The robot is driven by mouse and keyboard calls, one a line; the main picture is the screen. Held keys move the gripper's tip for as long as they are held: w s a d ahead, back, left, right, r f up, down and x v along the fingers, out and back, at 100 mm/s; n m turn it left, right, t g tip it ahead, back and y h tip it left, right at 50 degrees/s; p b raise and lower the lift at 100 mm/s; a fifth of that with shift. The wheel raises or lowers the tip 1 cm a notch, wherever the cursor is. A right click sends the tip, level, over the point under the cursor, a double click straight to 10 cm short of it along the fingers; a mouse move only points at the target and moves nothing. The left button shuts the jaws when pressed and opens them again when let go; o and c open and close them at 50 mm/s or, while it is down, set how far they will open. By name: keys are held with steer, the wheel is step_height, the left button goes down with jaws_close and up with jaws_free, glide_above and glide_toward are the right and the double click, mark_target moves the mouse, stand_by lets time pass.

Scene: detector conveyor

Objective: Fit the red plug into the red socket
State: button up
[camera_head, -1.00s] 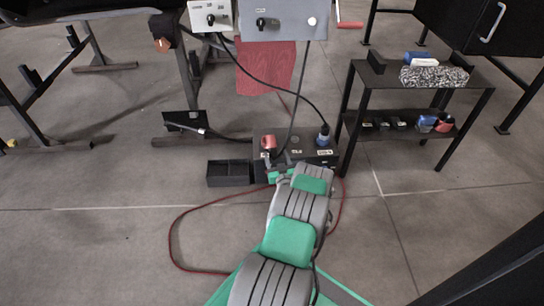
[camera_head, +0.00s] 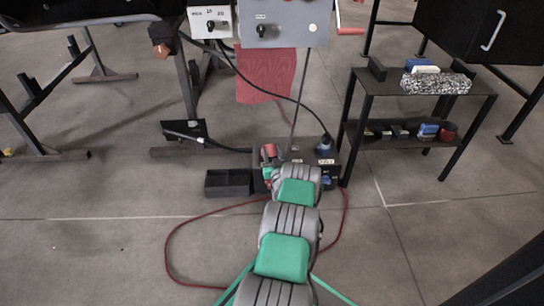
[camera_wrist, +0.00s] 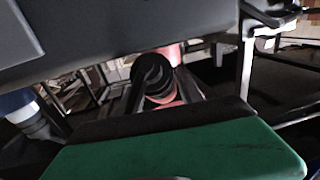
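The red plug (camera_head: 268,152) shows at the left top of a low black box (camera_head: 298,150). I cannot tell whether it is seated in the red socket, which is not clearly visible. My gripper (camera_head: 268,176) is low at the box's front left, close under the red plug and partly hidden by my arm. In the wrist view, a black round part with a reddish ring (camera_wrist: 160,98) stands just beyond a green and dark part of my gripper. The wrist view does not show clearly whether my gripper touches or holds anything.
A blue plug (camera_head: 325,144) stands at the box's right end. An open black bin (camera_head: 228,183) sits to its left. A black shelf table (camera_head: 395,84) stands to the right. A red cable (camera_head: 168,255) loops across the otherwise clear floor in front.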

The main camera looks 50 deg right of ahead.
jaws_close()
stand_by(0.4)
